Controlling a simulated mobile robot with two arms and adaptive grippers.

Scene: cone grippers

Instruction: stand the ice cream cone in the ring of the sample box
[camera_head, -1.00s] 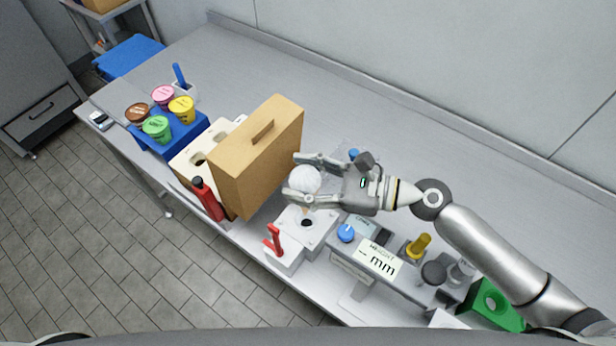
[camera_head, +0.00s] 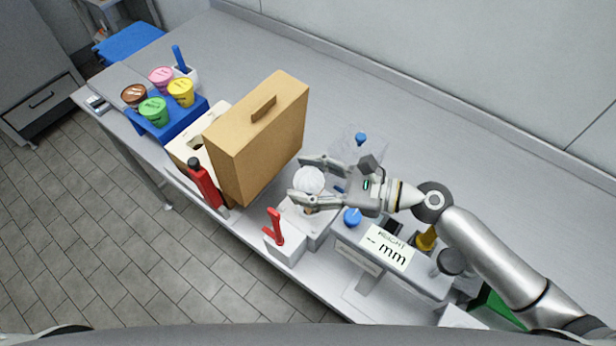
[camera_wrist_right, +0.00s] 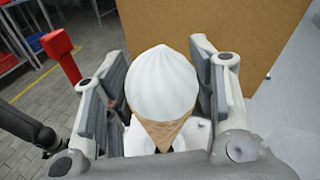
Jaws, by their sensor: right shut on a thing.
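The ice cream cone (camera_head: 309,181) has a white swirled top and a tan wafer; it also shows in the right wrist view (camera_wrist_right: 163,88). It stands about upright between the fingers of my right gripper (camera_head: 318,180), which is shut on it. Below the cone is a pale grey box (camera_head: 320,233), which I take for the sample box. Its top is largely covered by the gripper and cone, so I cannot tell whether the cone touches the ring. My left gripper is out of view.
A tall brown case (camera_head: 258,140) stands close left of the gripper. A red lever (camera_head: 275,227) on a white block is in front. A height gauge (camera_head: 388,247) is at the right, a clear box (camera_head: 358,147) behind. The rear counter is clear.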

